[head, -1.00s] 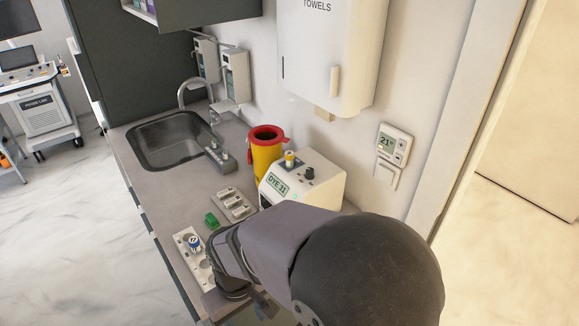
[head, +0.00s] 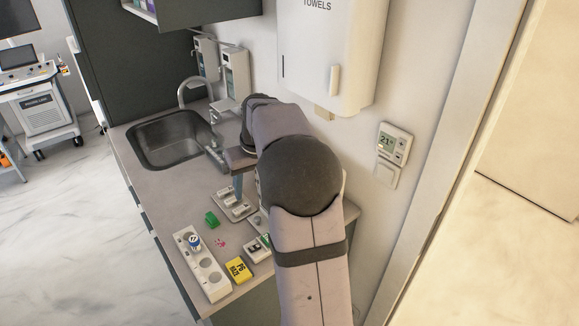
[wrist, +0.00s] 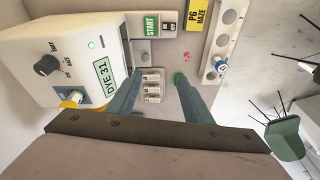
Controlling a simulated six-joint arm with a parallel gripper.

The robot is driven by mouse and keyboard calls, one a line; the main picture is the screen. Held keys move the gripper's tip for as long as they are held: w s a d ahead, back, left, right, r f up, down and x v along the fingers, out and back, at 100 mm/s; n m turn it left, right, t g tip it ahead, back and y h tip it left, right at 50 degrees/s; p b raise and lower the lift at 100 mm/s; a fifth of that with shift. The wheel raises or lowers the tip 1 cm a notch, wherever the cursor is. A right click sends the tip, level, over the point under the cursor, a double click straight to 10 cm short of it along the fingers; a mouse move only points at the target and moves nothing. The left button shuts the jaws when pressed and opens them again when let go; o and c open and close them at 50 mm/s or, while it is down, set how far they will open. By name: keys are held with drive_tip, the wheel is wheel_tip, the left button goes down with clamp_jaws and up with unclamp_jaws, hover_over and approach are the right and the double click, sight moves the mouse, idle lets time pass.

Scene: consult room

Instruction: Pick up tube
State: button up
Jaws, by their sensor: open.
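A blue-capped tube (head: 194,242) stands in a white rack (head: 213,284) with several round holes, near the counter's front edge. In the wrist view the tube (wrist: 221,66) shows right of my fingers, in the same rack (wrist: 228,17). A yellow-topped piece (wrist: 70,103) sits at a socket of the white DYE 31 machine (wrist: 70,50); I cannot tell if it is a tube. My gripper (wrist: 158,78) is open and empty, over the counter with the grey slotted block below. In the head view my arm hides most of the machine.
A grey slotted block (head: 233,204), a green piece (head: 211,219) and a yellow P6 HAZE block (head: 238,270) lie on the counter. A START switch (wrist: 152,25) is beside the machine. The sink (head: 170,140) is further back, with bare counter before it.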

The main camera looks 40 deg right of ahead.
drive_tip(key=w+d+r+t+h, duration=0.1)
drive_tip(key=w+d+r, duration=0.15)
drive_tip(key=d, duration=0.65)
drive_tip(key=w+d+r+t, duration=0.1)
drive_tip(key=w+d+r, duration=0.15)
drive_tip(key=d, duration=0.65)
drive_tip(key=shift+m, duration=0.3)
drive_tip(key=shift+s+a+p+x, duration=0.1)
drive_tip(key=shift+s+p+x, duration=0.05)
drive_tip(key=shift+p+x, duration=1)
drive_tip(key=shift+s+a+p+x, duration=0.15)
drive_tip(key=shift+p+x, duration=0.55)
drive_tip(key=shift+x, duration=1.6)
drive_tip(key=shift+s, duration=0.1)
clamp_jaws()
drive_tip(key=shift+r, duration=0.15)
